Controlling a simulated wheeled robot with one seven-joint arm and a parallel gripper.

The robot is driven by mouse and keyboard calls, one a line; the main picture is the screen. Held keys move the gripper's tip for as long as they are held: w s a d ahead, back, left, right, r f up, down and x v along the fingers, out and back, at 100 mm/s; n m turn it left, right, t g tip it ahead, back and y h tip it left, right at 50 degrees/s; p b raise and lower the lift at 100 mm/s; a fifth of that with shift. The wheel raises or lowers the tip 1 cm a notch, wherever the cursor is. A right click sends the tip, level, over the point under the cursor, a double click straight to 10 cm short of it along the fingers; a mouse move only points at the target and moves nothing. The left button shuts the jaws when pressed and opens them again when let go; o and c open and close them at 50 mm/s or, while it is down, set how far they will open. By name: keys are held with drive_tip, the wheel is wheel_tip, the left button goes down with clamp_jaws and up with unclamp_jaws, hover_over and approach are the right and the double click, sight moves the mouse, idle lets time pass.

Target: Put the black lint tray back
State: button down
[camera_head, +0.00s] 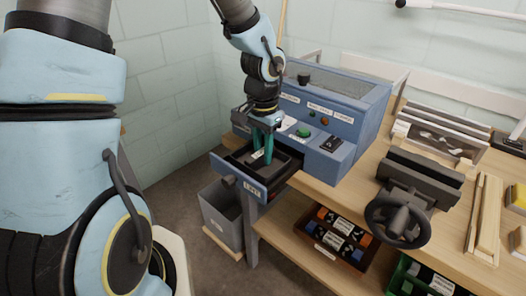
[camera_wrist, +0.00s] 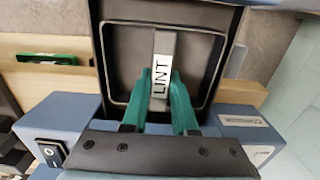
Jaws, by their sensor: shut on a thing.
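The black lint tray (camera_wrist: 205,65) sits within the dark walls of an open drawer (camera_wrist: 98,40) in the wrist view. It has a grey centre grip with a white LINT label. My gripper's teal fingers (camera_wrist: 161,82) are shut on this grip, one on each side. In the head view, my gripper (camera_head: 262,152) points down into the drawer, with the black tray (camera_head: 282,163) partly hidden beneath it. The drawer's blue front (camera_head: 240,179) stands pulled out from the blue machine (camera_head: 345,100). I cannot tell whether the tray rests fully on the drawer floor.
A grey bin (camera_head: 218,212) stands on the floor below the drawer. A black handwheel (camera_head: 398,222) and wooden strips (camera_head: 485,215) are on the bench to the right. Crates of spools (camera_head: 333,240) lie on the shelf below. The floor left of the drawer is clear.

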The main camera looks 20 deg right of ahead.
drive_tip(key=shift+f, duration=0.1)
drive_tip(key=shift+f, duration=0.15)
drive_tip(key=c, duration=0.7)
unclamp_jaws()
wheel_tip(320, 180, up, 12)
drive_tip(key=r, duration=0.1)
drive_tip(key=a+f+n, duration=0.1)
drive_tip(key=a+n, duration=0.2)
drive_tip(key=a, duration=0.5)
drive_tip(key=a+f+n+t, duration=0.1)
drive_tip(key=a+n, duration=0.3)
drive_tip(key=a, duration=0.5)
drive_tip(key=w+a+f+n, duration=0.1)
drive_tip(key=a+f+n, duration=0.2)
drive_tip(key=a, duration=0.5)
drive_tip(key=shift+a+f+n+t+b, duration=0.2)
drive_tip(key=shift+n+t+b, duration=0.15)
drive_tip(key=shift+n, duration=0.25)
drive_tip(key=shift+w, duration=0.1)
